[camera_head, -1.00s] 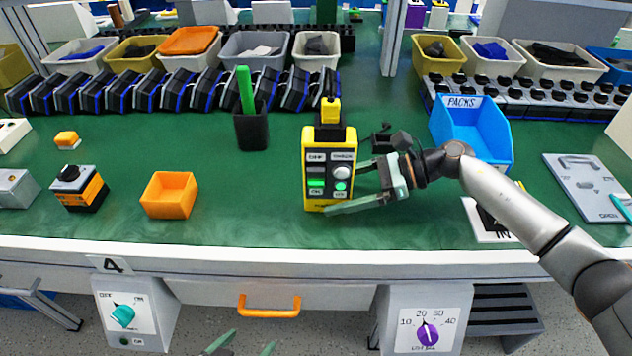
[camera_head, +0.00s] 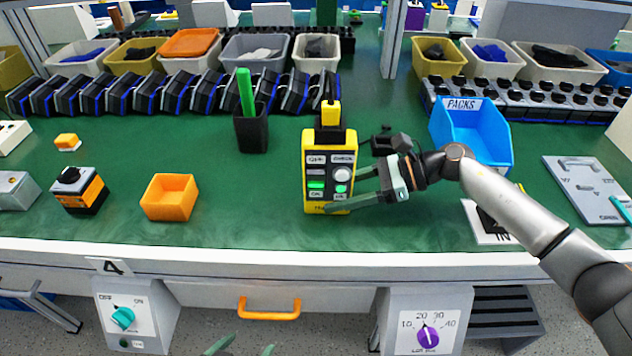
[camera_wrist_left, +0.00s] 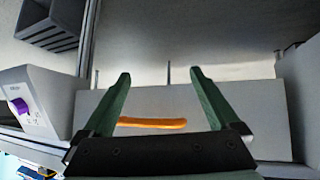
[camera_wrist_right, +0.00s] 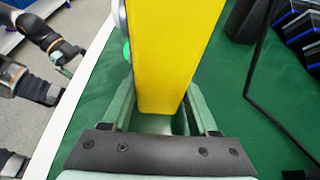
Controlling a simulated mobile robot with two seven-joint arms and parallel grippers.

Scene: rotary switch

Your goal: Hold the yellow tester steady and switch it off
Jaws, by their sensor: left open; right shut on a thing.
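The yellow tester (camera_head: 324,205) stands upright on the green mat. Its front bears labels, a round pale knob (camera_head: 342,174) and a lit green window (camera_head: 316,186). My right gripper (camera_head: 352,190) comes from the right and is shut on the tester's lower body. In the right wrist view the tester's yellow side (camera_wrist_right: 175,50) stands between the two fingers. The knob's pointing direction is too small to tell. My left gripper (camera_head: 245,347) is open and empty at the bottom edge, low in front of the bench; its spread fingers (camera_wrist_left: 160,76) show in the left wrist view.
An orange bin (camera_head: 169,198) and a black holder with a green stick (camera_head: 251,130) stand left of the tester. A blue bin (camera_head: 470,130) stands behind my right arm. The bench front has an orange handle (camera_head: 269,309) and knob panels (camera_head: 124,318). The mat before the tester is clear.

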